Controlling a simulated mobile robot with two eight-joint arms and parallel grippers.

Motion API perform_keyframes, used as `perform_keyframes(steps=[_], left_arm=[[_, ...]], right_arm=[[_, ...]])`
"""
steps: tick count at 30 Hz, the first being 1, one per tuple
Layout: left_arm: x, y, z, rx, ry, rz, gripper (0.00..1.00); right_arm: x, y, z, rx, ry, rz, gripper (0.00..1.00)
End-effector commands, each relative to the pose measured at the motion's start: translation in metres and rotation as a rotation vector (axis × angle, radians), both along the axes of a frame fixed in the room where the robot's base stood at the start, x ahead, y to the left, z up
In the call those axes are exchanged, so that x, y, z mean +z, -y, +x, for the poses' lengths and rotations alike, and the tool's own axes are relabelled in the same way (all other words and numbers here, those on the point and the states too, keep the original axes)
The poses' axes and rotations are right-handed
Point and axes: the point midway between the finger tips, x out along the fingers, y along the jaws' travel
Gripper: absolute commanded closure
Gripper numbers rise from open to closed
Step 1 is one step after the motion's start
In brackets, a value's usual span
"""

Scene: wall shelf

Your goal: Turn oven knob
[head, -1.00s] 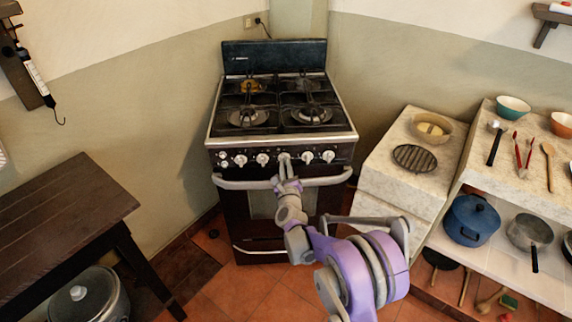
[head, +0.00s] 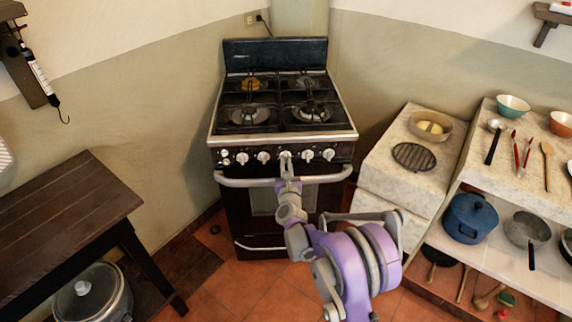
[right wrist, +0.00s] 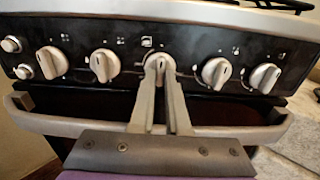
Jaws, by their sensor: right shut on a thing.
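The oven (head: 282,150) is a dark stove with four burners and a row of silver knobs along its front panel. My right gripper (head: 286,158) reaches up to the middle knob from below, over the door handle. In the right wrist view its two fingers (right wrist: 160,80) are closed on the middle knob (right wrist: 158,64), which stands close to vertical between the fingertips. The neighbouring knobs (right wrist: 104,65) and (right wrist: 216,72) on either side are free of the gripper. My left gripper is not in view.
The oven door handle (head: 235,182) runs just under the knobs, below the gripper's fingers. A dark wooden table (head: 65,205) stands at the left. A stone counter (head: 385,177) and shelves with pots and utensils stand at the right. Tiled floor shows between them.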

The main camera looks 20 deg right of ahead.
Motion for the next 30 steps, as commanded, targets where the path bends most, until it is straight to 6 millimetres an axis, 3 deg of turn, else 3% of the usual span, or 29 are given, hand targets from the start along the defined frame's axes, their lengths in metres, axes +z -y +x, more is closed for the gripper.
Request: perform_keyframes(steps=[6,7,12,23,30], left_arm=[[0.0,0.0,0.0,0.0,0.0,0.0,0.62],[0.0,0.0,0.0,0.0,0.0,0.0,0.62],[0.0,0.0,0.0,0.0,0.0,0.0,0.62],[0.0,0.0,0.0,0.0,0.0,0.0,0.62],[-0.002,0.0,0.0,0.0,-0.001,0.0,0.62]], right_arm=[[-0.001,0.0,0.0,0.001,-0.001,0.002,1.0],[-0.001,0.0,0.0,0.001,-0.001,0.002,0.83],[0.0,0.0,0.0,0.001,-0.001,0.001,0.56],[0.0,-0.002,-0.006,0.001,0.0,0.0,0.56],[0.0,-0.011,-0.048,0.002,0.0,0.001,0.56]])
